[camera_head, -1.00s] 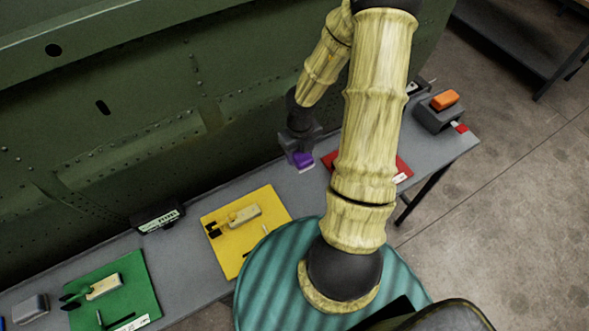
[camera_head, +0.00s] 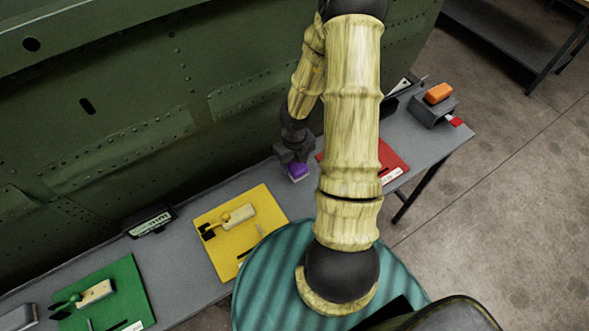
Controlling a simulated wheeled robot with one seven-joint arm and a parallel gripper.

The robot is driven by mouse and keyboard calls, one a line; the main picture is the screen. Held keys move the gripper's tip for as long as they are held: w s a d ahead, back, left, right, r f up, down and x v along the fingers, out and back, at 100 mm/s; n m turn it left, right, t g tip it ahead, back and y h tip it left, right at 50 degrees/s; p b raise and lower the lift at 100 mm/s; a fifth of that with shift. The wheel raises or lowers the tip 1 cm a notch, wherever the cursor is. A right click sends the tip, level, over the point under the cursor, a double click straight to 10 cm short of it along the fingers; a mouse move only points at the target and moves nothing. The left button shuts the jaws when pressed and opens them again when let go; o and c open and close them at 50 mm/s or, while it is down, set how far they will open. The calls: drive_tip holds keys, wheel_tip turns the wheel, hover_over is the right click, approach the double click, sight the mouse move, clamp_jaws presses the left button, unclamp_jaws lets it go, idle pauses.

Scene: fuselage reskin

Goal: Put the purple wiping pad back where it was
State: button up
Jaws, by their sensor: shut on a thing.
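The purple wiping pad (camera_head: 298,171) is in my gripper (camera_head: 295,158), between the yellow mat and the red mat. A pale underside edge of the pad shows. My gripper points down and is shut on the pad, low over the grey bench (camera_head: 268,183). I cannot tell whether the pad touches the bench top. The fingertips are small and partly hidden by the pad and the dark gripper body.
A yellow mat (camera_head: 257,208) with a tool lies left of the gripper. A red mat (camera_head: 390,160) lies to the right, partly behind my arm. A grey block with an orange item (camera_head: 439,93) stands at the right end. A green mat (camera_head: 127,275) lies far left. The green fuselage panel (camera_head: 150,90) rises behind.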

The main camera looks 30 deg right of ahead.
sight(294, 169)
drive_tip(key=shift+a+f+b, duration=0.2)
drive_tip(key=shift+f+b, duration=0.9)
drive_tip(key=shift+f, duration=0.85)
drive_tip(key=shift+d, duration=0.1)
drive_tip(key=o, duration=0.9)
wheel_tip(294, 169, up, 12)
drive_tip(key=p, duration=0.5)
drive_tip(key=shift+r+p, duration=0.1)
drive_tip(key=shift+p, duration=0.25)
